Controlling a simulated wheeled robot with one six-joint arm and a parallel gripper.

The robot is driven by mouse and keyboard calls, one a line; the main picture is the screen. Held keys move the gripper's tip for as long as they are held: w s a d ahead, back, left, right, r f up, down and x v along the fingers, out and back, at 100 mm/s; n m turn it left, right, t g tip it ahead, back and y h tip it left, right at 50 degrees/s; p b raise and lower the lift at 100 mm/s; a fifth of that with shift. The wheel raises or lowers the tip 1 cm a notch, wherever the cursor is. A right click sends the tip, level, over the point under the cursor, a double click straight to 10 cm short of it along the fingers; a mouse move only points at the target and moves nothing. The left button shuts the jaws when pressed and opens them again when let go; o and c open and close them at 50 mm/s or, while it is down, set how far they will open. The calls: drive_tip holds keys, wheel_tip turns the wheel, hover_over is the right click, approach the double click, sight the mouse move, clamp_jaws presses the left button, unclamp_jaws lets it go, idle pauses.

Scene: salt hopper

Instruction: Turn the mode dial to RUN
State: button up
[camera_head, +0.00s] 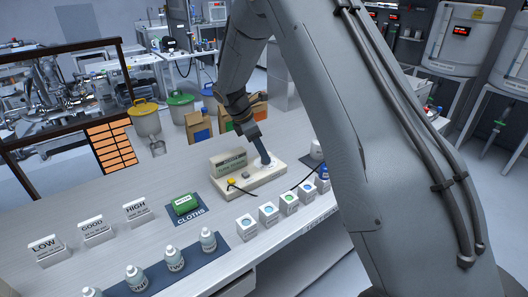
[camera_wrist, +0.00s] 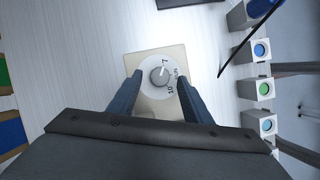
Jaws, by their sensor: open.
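The mode dial (camera_wrist: 159,76) is a grey knob on a round white disc with printed marks, set on a beige plate (camera_wrist: 150,55). A light mark on the knob points to the upper right, near a printed 7; the smaller lettering to its right is hard to read. My gripper (camera_wrist: 158,88) is open, with one dark finger on each side of the dial. I cannot tell whether either finger touches the knob. In the head view my gripper (camera_head: 264,158) points down at the right part of the beige instrument (camera_head: 228,166); it mostly hides the dial there.
Small white boxes with coloured discs (camera_head: 268,212) line the front edge. LOW, GOOD and HIGH cards (camera_head: 93,229) and several bottles (camera_head: 208,240) stand at the left. A black cable runs near the instrument.

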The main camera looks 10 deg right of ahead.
drive_tip(key=shift+x, duration=0.9)
drive_tip(key=shift+c, duration=0.6)
drive_tip(key=c, duration=0.9)
drive_tip(key=shift+c, duration=0.2)
